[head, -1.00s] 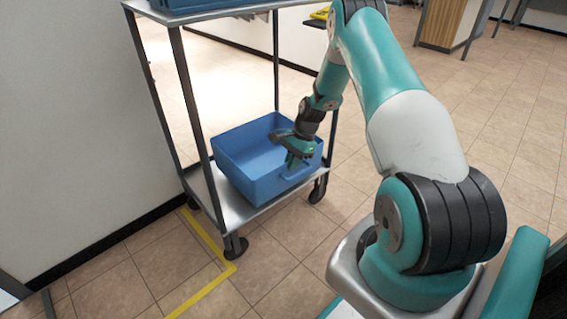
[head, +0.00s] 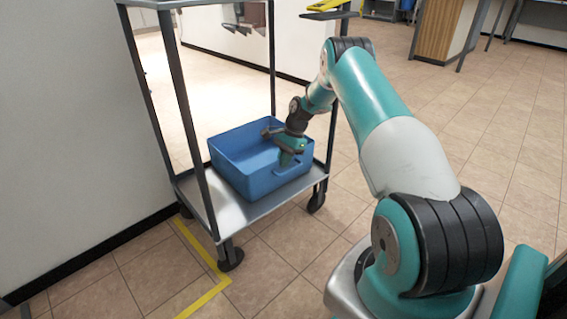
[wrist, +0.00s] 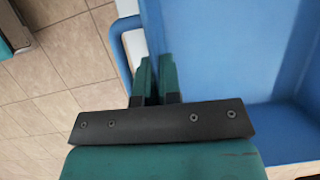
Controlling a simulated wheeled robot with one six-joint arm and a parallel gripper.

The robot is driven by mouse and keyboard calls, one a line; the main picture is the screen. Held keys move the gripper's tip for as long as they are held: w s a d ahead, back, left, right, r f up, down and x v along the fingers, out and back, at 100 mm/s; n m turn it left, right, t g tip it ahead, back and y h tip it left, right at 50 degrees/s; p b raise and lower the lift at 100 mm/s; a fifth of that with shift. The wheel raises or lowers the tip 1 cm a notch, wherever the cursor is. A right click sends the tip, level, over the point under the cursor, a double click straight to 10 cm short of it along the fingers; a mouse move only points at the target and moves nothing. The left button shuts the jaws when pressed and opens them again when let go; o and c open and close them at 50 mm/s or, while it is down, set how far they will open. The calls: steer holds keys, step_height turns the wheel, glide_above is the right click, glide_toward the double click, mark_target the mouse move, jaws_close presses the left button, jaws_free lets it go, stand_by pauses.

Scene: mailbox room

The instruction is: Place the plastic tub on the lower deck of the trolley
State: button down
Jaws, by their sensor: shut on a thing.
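The blue plastic tub (head: 240,168) is upright at the lower deck (head: 232,212) of the grey metal trolley (head: 180,95). Its underside appears to rest on the deck, with bare deck showing in front of it and to its left. My gripper (head: 287,163) is at the tub's right-hand side and shut on its wall or rim. The tub's inside (wrist: 215,50) looks empty. The exact finger contact is partly hidden.
The trolley's posts and upper deck (head: 170,4) stand over the tub. A black wheel (head: 230,255) is near yellow floor tape (head: 205,298). A white wall (head: 60,110) is to the left. Open tiled floor (head: 500,140) lies to the right.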

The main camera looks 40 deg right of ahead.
steer(key=shift+f, duration=0.1)
steer(key=c, duration=1.3)
jaws_free()
steer(key=p+v, duration=0.4)
steer(key=v, duration=0.3)
steer(key=shift+d+r, duration=0.1)
steer(key=shift+r, duration=0.3)
